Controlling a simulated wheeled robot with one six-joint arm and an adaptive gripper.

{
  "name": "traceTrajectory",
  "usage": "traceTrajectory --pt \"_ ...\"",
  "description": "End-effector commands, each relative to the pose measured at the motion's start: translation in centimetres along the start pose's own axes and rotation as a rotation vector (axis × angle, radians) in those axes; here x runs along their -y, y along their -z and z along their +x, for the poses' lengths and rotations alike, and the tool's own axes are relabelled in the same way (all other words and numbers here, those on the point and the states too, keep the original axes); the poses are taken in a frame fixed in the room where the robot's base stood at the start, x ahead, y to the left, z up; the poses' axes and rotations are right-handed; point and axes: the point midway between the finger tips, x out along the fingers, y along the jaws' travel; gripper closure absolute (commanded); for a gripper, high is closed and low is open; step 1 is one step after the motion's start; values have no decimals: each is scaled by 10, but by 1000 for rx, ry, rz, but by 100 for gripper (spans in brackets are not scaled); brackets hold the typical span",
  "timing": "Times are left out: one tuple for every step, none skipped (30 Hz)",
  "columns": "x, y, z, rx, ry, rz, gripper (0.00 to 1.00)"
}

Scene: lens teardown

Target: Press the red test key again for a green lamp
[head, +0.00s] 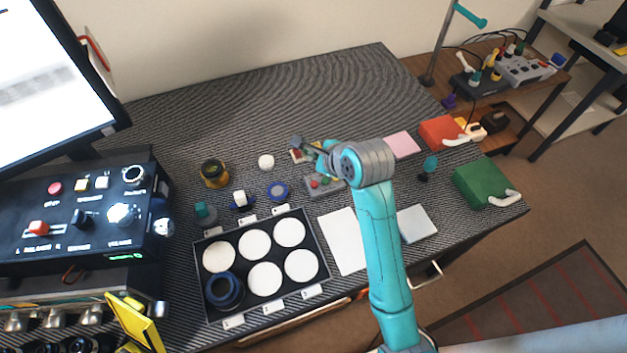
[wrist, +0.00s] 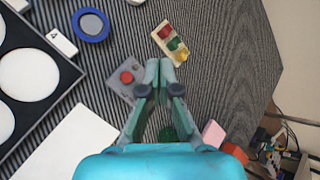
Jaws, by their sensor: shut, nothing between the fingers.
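A grey test box (wrist: 118,82) with a round red key (wrist: 127,76) lies on the striped bench, left of my fingertips in the wrist view. In the head view the box (head: 337,187) shows below my gripper, partly covered by it. My gripper (wrist: 163,72) is shut and empty, its tips apart from the red key in the picture; their height above the box is unclear. A beige strip (wrist: 164,31) with red, yellow and green pieces lies just beyond the tips. Something round and green (wrist: 168,134) shows between the fingers. I cannot tell whether any lamp is lit.
A blue ring (head: 278,191) and a black tray (head: 323,272) with white discs are to the left. A white sheet (head: 343,240) lies in front. A pink pad (head: 403,145), red box (head: 440,131) and green box (head: 482,184) stand to the right. The back of the bench is clear.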

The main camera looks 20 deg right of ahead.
Motion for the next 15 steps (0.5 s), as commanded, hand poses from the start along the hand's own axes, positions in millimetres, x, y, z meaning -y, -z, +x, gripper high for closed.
traceTrajectory --pt "0 0 0 0 -1 1 100" --pt "0 0 0 0 -1 1 100" --pt "0 0 0 0 -1 1 100" --pt "0 0 0 0 0 1 100" --pt "0 0 0 0 0 1 100" --pt "0 0 0 0 0 1 100" --pt "0 0 0 0 0 0 100" --pt "0 0 0 0 0 0 100" --pt "0 0 0 0 0 0 100" --pt "-1 1 1 0 0 0 100" --pt "-1 1 1 -1 0 0 100" --pt "-2 2 3 -1 0 0 100" --pt "-3 3 4 -1 -1 0 100" --pt "-4 4 5 -1 -1 0 100" --pt "-6 6 8 -2 -2 0 100"
